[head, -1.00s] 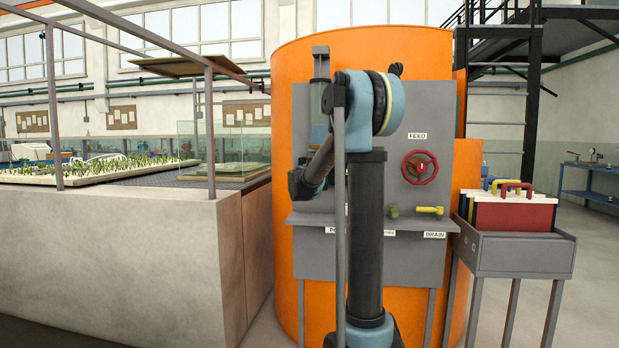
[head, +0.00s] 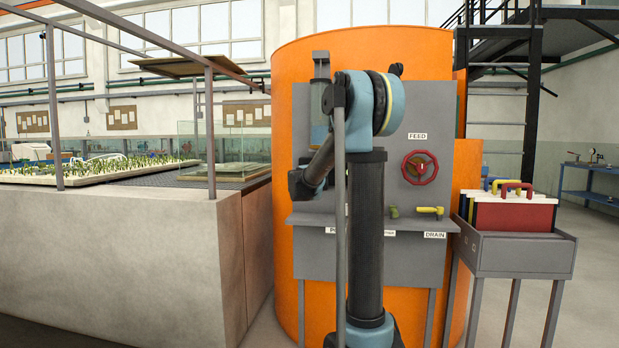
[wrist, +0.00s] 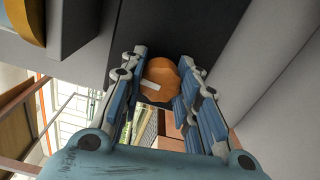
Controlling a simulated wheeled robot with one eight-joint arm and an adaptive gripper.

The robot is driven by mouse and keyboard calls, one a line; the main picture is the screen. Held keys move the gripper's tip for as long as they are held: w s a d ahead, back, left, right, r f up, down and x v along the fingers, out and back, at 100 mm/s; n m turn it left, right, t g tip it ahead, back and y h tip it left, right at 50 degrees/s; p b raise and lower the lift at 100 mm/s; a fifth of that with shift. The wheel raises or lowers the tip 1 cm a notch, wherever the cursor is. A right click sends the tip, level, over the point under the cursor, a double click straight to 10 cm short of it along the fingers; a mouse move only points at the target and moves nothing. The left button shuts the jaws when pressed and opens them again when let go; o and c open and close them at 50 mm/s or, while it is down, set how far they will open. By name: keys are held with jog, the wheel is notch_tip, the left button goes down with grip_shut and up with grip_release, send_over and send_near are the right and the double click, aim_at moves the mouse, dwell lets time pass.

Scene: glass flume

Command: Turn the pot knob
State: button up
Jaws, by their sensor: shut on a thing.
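The pot knob (wrist: 161,78) is orange-brown with a lobed edge and a pale pointer mark. In the wrist view it sits between the two blue finger pads of my gripper (wrist: 158,92), which is shut on it. The pale mark lies on the knob's lower left part, running roughly sideways. In the head view the knob and my fingers are hidden behind my arm, in front of the grey panel (head: 432,108).
The panel carries a red FEED handwheel (head: 420,168) and a yellow DRAIN lever (head: 430,210) right of my arm. A grey cart (head: 510,254) with coloured-handled cases stands at right. A concrete flume wall (head: 120,260) is at left.

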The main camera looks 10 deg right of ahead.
jog(key=m, duration=0.4)
jog(key=shift+s+f+m, duration=0.15)
jog(key=shift+m, duration=0.25)
jog(key=m, duration=0.4)
jog(key=shift+m, duration=0.3)
jog(key=m, duration=0.4)
jog(key=shift+m, duration=1.7)
jog(key=o, duration=1.1)
jog(key=shift+w, duration=0.2)
